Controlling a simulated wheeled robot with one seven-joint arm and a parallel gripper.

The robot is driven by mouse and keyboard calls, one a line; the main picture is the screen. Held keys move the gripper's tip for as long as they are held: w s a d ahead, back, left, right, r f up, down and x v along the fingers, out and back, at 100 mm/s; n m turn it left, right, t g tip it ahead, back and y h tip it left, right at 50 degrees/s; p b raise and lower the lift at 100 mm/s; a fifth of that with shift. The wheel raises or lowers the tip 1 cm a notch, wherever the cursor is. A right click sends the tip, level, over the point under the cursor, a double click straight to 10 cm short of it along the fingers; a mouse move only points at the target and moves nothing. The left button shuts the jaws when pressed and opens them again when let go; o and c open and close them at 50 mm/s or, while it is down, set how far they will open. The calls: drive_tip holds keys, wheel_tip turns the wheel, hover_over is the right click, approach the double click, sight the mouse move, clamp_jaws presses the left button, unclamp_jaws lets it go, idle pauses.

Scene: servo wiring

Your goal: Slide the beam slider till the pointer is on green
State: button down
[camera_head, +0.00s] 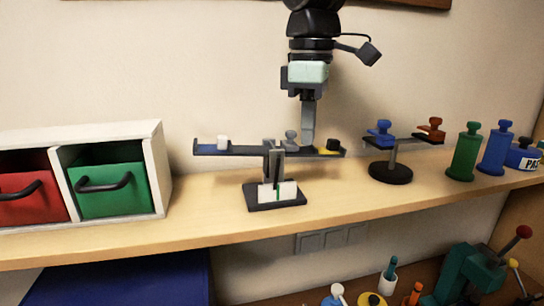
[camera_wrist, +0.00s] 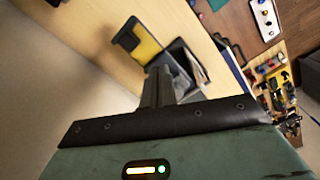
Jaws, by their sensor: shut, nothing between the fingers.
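The dark beam (camera_head: 240,151) sits on a stand with a black base (camera_head: 262,203) on the wooden shelf. It looks close to level. A grey knob (camera_head: 291,136), seemingly the slider, stands on the beam right of the pivot. A white plate (camera_head: 289,190) with a thin green mark (camera_head: 278,191) is low on the stand; where the pointer lies against it is too small to tell. My gripper (camera_head: 308,142) is shut and empty, pointing down at the beam just right of the knob; contact is unclear. In the wrist view, my gripper's fingers (camera_wrist: 157,85) are near the beam's yellow end (camera_wrist: 145,48).
A smaller stand with blue and orange knobs (camera_head: 390,140) is close on the right. A white drawer box (camera_head: 158,170) stands left.

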drive_tip(key=shift+f, duration=0.35)
drive_tip(key=shift+s+a+p, duration=0.1)
drive_tip(key=shift+a+p, duration=0.2)
drive_tip(key=shift+a, duration=0.35)
idle(0.3)
drive_tip(key=shift+r, duration=0.15)
drive_tip(key=shift+d+r+p, duration=0.2)
drive_tip(key=shift+r+p, duration=0.7)
drive_tip(key=shift+r, duration=0.05)
drive_tip(key=shift+d+r+p, duration=0.25)
drive_tip(key=shift+r+p, duration=0.65)
drive_tip(key=shift+r, duration=0.1)
drive_tip(key=shift+d+r+p, duration=0.2)
drive_tip(key=shift+r+p, duration=0.7)
drive_tip(key=shift+r, duration=0.05)
